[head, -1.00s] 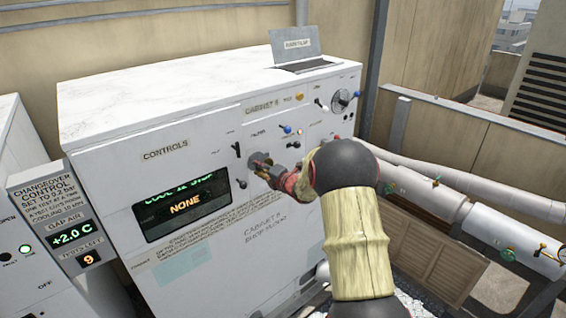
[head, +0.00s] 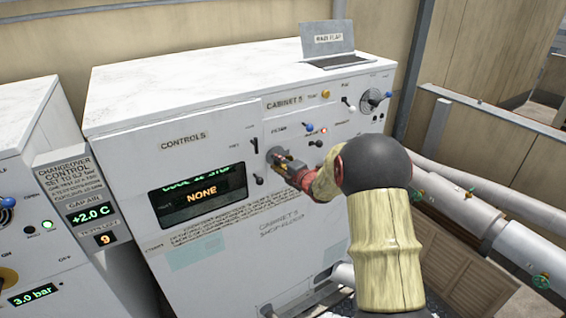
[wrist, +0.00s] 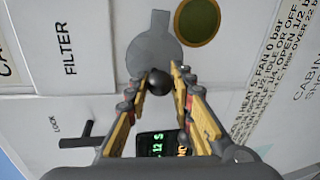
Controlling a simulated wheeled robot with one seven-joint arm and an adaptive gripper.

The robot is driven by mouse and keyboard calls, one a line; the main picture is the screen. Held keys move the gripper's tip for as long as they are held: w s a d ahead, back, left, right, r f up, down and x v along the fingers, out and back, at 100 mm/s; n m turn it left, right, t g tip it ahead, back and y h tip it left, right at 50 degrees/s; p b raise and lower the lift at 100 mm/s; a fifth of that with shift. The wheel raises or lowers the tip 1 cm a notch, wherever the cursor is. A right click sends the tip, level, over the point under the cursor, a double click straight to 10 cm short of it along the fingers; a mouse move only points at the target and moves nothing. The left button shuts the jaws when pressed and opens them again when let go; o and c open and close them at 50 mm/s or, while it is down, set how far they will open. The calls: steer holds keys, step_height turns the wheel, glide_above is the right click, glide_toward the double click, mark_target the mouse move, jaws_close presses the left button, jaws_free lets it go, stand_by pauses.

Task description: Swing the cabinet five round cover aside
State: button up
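The white cabinet five (head: 240,225) carries a label reading CABINET 5 at the top of its front. In the wrist view, a round grey cover (wrist: 153,50) with a short tab lies flat on the cabinet face, beside a round olive disc (wrist: 197,20) with a yellowish rim. A dark ball knob (wrist: 159,81) stands at the cover's lower edge. My gripper (wrist: 159,78) has its fingers spread on either side of this knob; contact is not clear. In the head view my gripper (head: 277,157) is at the cabinet face below the FILTER label and hides the cover.
A dark lever (wrist: 75,142) marked LOCK is close to the left finger. The CONTROLS display (head: 200,195) reads NONE. Pipes (head: 470,205) and a railing run at the right, and a changeover control panel (head: 92,200) is at the left.

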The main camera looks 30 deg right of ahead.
steer(key=o, duration=0.4)
steer(key=shift+r, duration=0.1)
steer(key=a+v, duration=0.1)
steer(key=v, duration=1.1)
steer(key=shift+d, duration=0.4)
steer(key=shift+s+r, duration=0.1)
